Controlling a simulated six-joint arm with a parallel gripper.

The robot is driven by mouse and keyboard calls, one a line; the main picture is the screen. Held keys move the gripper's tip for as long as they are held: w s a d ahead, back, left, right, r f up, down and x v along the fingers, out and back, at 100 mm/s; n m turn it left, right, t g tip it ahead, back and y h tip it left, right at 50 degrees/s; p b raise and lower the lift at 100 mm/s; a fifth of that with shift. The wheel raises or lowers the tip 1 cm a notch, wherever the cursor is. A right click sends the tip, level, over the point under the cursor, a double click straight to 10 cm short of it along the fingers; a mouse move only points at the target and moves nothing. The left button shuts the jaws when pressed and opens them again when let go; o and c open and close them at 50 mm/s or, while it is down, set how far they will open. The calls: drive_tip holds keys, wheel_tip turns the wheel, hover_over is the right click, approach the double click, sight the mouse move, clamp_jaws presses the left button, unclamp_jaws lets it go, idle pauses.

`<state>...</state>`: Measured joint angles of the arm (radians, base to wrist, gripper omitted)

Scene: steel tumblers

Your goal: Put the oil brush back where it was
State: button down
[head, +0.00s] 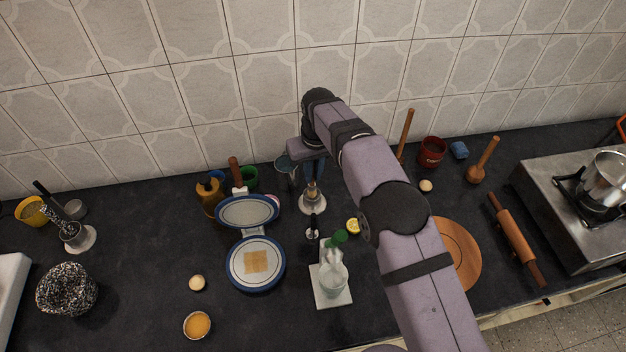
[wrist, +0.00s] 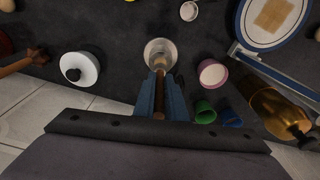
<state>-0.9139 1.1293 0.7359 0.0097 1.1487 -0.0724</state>
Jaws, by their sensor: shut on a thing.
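My gripper (head: 314,172) is at the back middle of the counter, pointing down, with its blue fingers shut on the oil brush's brown handle (wrist: 159,106). In the wrist view the fingers (wrist: 161,88) stand on either side of that handle. A clear or steel tumbler (wrist: 160,47) is straight below the fingers. In the head view its pale round base (head: 312,207) shows under the gripper. The brush's lower end lines up with the tumbler's mouth. I cannot tell whether it is inside or just above it.
A blue-rimmed open press (head: 256,285) and a brown bottle (head: 210,197) stand to the left. A green cup (head: 248,178) is close by. A dark-handled utensil (head: 313,226) and a glass bottle on a white board (head: 333,297) are in front. A lemon half (head: 352,226) lies nearby.

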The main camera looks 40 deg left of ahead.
sight(313, 183)
drive_tip(key=shift+f+p, duration=0.7)
drive_tip(key=shift+f, duration=1.15)
drive_tip(key=shift+f, duration=0.15)
drive_tip(key=c, duration=1.8)
unclamp_jaws()
wheel_tip(313, 183, up, 12)
drive_tip(key=d+b, duration=0.1)
drive_tip(key=b, duration=0.2)
drive_tip(key=shift+s+d, duration=0.15)
drive_tip(key=shift+s, duration=0.3)
